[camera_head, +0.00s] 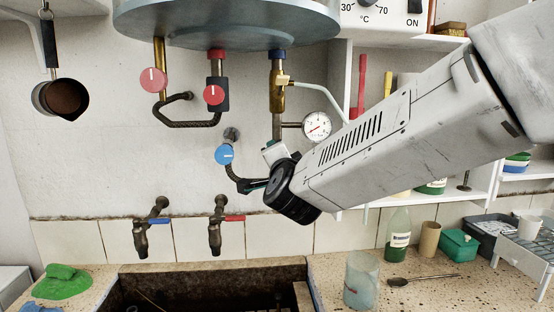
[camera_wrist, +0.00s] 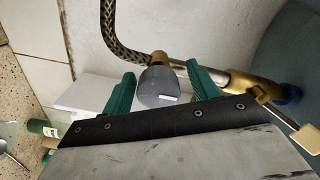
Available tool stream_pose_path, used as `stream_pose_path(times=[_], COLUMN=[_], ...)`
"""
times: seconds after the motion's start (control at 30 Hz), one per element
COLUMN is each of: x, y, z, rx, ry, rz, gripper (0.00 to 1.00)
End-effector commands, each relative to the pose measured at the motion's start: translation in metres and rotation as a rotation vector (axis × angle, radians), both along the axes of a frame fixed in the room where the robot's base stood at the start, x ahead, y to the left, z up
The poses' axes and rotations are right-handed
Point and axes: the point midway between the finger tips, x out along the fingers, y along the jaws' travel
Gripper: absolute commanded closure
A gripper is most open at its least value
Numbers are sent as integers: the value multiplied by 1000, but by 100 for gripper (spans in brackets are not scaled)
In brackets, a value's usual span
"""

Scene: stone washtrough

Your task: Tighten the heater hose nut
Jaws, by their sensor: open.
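A braided hose (camera_wrist: 118,38) runs to a brass fitting beside the nut. In the head view, my gripper (camera_head: 256,182) is low beneath the heater's brass pipe (camera_head: 277,97), by the dark hose from the blue-knobbed valve (camera_head: 224,154). My wrist hides the nut there.
The water heater (camera_head: 225,22) hangs above, with red knobs (camera_head: 152,80) at left. A pressure gauge (camera_head: 317,125) sits close to my arm. Two taps (camera_head: 215,232) stick out above the stone trough (camera_head: 130,275). A jar (camera_head: 361,280) and bottle (camera_head: 398,235) stand on the right counter.

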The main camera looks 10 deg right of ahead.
Motion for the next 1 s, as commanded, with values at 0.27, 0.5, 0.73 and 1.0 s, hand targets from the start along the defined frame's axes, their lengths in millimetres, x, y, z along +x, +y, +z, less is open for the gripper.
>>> stream_pose_path(times=[0.27,0.5,0.73,1.0], x=[-36,-71,-78,-78], y=[1,1,0,4], z=[2,1,1,-3], rx=[1,1,-1,-16], ry=[-2,-1,0,20], rz=[3,3,1,19], gripper=[41,41,41,41])
